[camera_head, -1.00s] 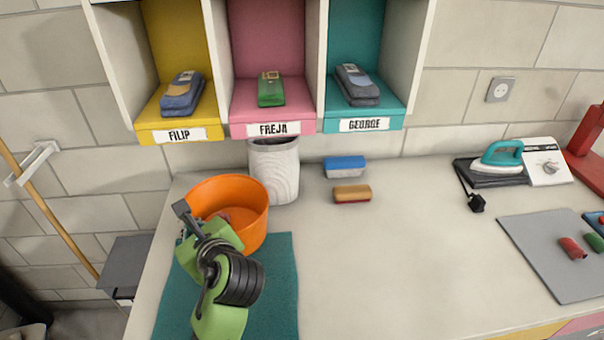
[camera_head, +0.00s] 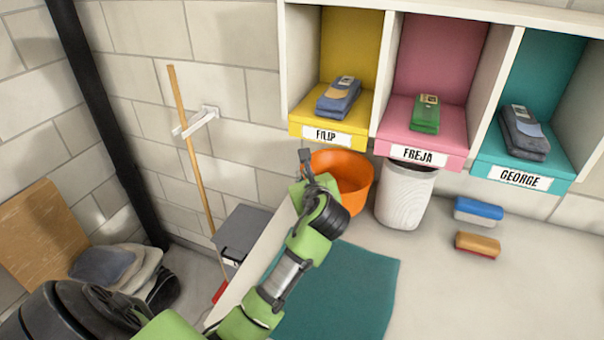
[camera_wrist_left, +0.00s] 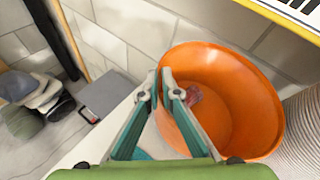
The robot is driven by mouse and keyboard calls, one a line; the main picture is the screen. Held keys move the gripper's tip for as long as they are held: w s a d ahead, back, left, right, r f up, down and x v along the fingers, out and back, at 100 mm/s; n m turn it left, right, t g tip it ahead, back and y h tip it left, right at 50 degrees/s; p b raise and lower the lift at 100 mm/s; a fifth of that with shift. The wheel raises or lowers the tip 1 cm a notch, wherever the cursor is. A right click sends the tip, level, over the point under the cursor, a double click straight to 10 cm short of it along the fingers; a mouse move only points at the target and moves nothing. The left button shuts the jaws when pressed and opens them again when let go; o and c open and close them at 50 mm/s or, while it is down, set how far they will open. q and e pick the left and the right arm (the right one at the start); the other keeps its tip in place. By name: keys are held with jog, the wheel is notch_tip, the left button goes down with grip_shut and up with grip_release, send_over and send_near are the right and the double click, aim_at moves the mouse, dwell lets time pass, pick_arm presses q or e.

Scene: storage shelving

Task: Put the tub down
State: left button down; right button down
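The orange tub (camera_head: 352,172) is at the back left corner of the worktop (camera_head: 440,290), left of the white ribbed bin (camera_head: 405,195). I cannot tell whether its base touches the worktop. My left gripper (camera_head: 306,165) is at the tub's left rim. In the left wrist view the tub (camera_wrist_left: 245,110) fills the right half, and the fingers (camera_wrist_left: 162,85) straddle its rim, one inside and one outside, closed on it. A small reddish item (camera_wrist_left: 193,95) shows inside the tub. My right gripper is not in view.
A teal mat (camera_head: 345,290) lies empty in front of the tub. The shelf with yellow, pink and teal compartments (camera_head: 425,120) hangs above. Two brushes (camera_head: 478,228) lie right of the bin. A broom (camera_head: 190,150) and grey dustpan (camera_head: 240,235) are off the worktop's left edge.

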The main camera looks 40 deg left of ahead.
aim_at(301, 168)
pick_arm(q)
jog(key=w+a, duration=0.3)
jog(key=shift+w+a, duration=0.1)
jog(key=shift+w+a+f, duration=0.1)
jog(key=shift+f, duration=0.05)
jog(key=shift+f+p, duration=0.45)
jog(key=shift+f, duration=1.15)
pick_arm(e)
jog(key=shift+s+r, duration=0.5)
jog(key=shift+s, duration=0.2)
pick_arm(q)
jog(key=c, duration=2.3)
grip_release()
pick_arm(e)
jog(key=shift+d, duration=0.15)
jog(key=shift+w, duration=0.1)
